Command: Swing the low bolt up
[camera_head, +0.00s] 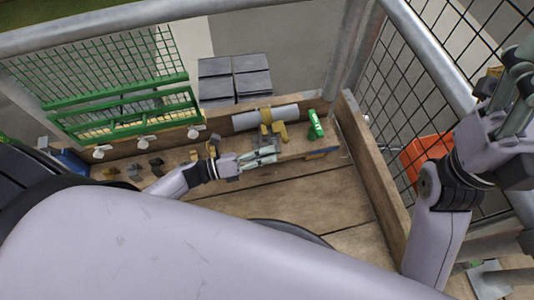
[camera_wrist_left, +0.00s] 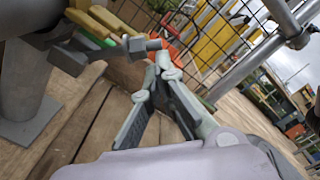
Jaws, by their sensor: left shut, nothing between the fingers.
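My left gripper (camera_head: 264,157) is shut and empty, low over the wooden deck beside the toe board. In the left wrist view its fingertips (camera_wrist_left: 163,62) are together, close to a small grey bolt-like part with an orange end (camera_wrist_left: 140,44). Whether they touch it I cannot tell. This part seems to sit by yellow and green pieces (camera_wrist_left: 92,22); I cannot tell for sure that it is the low bolt. In the head view no bolt shows clearly. My right gripper (camera_head: 515,92) is raised at the right edge, partly cut off; its opening is unclear.
A green mesh gate (camera_head: 120,112) stands at the back left. White knobs (camera_head: 143,141) and small dark and brown pieces (camera_head: 157,166) line the board. A grey roll (camera_head: 265,117), yellow piece (camera_head: 279,131) and green item (camera_head: 315,124) lie farther right. Rails and mesh fence the right.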

